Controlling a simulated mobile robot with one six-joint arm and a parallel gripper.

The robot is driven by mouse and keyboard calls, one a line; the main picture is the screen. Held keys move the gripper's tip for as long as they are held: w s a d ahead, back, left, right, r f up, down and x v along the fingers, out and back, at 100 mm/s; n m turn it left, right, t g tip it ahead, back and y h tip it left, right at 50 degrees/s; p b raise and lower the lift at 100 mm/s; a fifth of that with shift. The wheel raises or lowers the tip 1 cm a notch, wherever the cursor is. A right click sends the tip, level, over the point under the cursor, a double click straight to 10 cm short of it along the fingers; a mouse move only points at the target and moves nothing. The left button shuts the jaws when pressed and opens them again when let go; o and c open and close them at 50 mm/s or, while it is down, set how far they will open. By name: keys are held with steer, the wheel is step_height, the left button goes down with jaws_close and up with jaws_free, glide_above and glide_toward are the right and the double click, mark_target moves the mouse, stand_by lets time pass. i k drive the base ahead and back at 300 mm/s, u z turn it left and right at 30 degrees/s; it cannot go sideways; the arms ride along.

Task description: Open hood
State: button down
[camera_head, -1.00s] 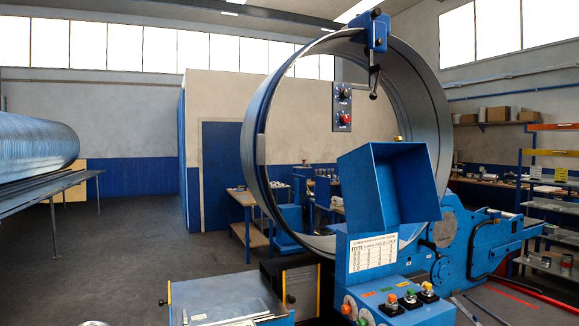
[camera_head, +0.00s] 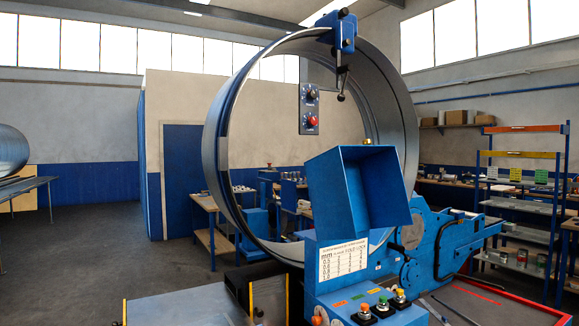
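The spiral duct machine stands in the middle of the view, with a large steel ring (camera_head: 392,105) held upright in it. A blue box-shaped hood (camera_head: 330,195) sits in front of the ring's lower right, above a white label plate (camera_head: 343,258). I cannot tell whether this is the hood of the task, or whether it is open or shut. A control panel with several coloured buttons (camera_head: 381,304) is below the plate. My gripper is not in view.
Work tables (camera_head: 215,215) stand behind the ring. The floor (camera_head: 75,255) at the left is clear.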

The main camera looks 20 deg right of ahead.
mark_target(352, 189)
steer(key=u, duration=0.05)
steer(key=i, duration=1.5)
steer(key=z, duration=0.65)
steer(key=i, duration=0.5)
steer(key=z, duration=0.35)
steer(key=k, duration=0.8)
steer(key=z, duration=0.2)
steer(key=i, duration=0.8)
steer(key=u, duration=0.1)
